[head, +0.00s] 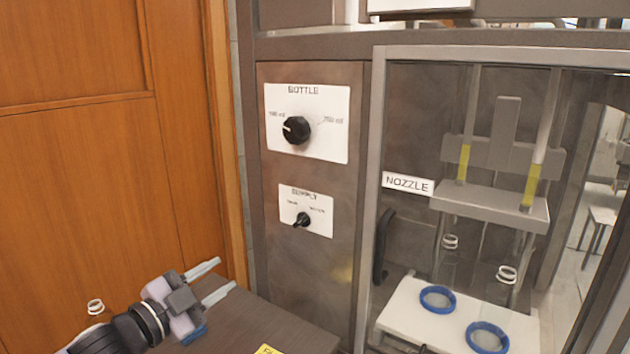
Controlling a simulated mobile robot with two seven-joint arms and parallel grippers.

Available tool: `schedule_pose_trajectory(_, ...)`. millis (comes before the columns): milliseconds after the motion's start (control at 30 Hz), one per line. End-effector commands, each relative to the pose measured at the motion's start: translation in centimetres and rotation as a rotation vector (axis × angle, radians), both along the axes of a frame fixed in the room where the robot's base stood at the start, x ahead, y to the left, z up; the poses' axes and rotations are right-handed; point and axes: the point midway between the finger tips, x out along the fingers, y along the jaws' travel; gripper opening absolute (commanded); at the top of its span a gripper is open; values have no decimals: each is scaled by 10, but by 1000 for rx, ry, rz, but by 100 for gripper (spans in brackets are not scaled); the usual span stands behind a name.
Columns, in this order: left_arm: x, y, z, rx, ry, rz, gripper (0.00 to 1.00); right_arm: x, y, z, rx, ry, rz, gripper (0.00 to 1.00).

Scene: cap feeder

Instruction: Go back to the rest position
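My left gripper (213,283) is at the lower left of the head view, above the corner of a dark table. Its two pale fingers are apart and point to the right, with nothing between them. It stands clear of the machine's panel. My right gripper is not in view.
The panel has a BOTTLE knob (296,130) and a SUPPLY switch (302,220). Right of it is a clear door with a dark handle (381,246); behind it bottles stand near blue rings (437,299). A dark table (285,325) is below; a wooden door (100,190) is left.

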Motion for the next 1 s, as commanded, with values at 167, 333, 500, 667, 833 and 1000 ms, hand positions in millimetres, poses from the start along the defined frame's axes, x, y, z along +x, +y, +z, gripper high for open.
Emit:
schedule_pose_trajectory(167, -28, -20, -41, -52, 161, 62, 39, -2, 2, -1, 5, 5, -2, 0)
schedule_pose_trajectory(333, -63, -28, -82, -99, 350, 158, 39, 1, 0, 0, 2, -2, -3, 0)
schedule_pose_trajectory(500, -111, -21, -124, -147, 580, 296, 39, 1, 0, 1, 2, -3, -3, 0)
schedule_pose_trajectory(667, -168, -2, -161, -180, 815, 453, 39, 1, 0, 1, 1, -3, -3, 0)
schedule_pose_trajectory(833, -230, 23, -189, -196, 1041, 618, 39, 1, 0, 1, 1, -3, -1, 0)
schedule_pose_trajectory(1000, -284, 42, -205, -196, 1214, 750, 39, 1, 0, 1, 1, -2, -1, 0)
